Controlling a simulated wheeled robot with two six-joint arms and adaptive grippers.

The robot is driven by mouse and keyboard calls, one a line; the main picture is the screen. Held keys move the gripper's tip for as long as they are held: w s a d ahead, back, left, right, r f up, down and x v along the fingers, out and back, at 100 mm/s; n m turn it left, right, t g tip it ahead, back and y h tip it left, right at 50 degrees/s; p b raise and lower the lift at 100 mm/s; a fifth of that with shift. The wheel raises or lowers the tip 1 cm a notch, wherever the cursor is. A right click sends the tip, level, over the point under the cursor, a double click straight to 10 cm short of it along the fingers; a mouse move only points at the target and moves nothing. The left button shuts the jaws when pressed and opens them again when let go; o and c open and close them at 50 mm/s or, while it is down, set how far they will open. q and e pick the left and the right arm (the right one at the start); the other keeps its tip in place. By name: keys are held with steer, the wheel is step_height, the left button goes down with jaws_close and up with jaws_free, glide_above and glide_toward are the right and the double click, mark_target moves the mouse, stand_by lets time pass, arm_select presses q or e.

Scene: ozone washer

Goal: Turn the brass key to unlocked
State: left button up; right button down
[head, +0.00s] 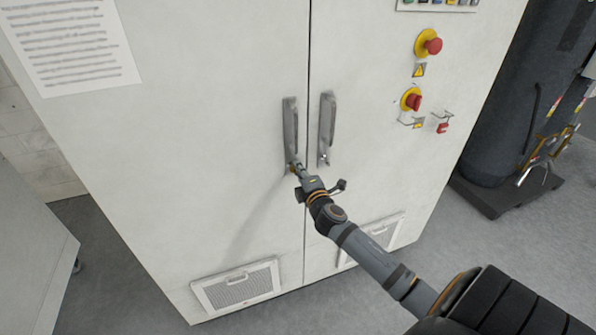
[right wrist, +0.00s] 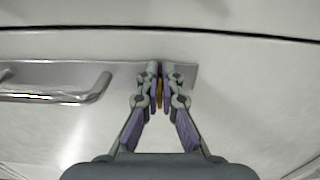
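The brass key (right wrist: 160,90) shows as a thin brass-coloured strip between my right fingertips in the right wrist view. It sits at the end of the left door's handle plate (right wrist: 185,72). In the head view my right gripper (head: 297,168) is at the lower end of the left door handle (head: 290,130), and mostly hides the key. In the right wrist view the fingertips of this gripper (right wrist: 159,88) are close together, with the key pinched between them. I cannot tell the key's lock position. My left gripper is not in view.
The white cabinet (head: 215,100) has a second handle (head: 326,130) just right of the door seam. Red knobs (head: 432,46) and a small red padlock (head: 442,128) are on the right door. A dark tank (head: 510,90) stands at the right. Vent grilles (head: 238,287) are low on the doors.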

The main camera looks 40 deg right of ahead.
steer(key=shift+m, duration=0.3)
steer(key=c, duration=1.5)
jaws_free()
steer(key=shift+c, duration=0.2)
steer(key=v, duration=1.2)
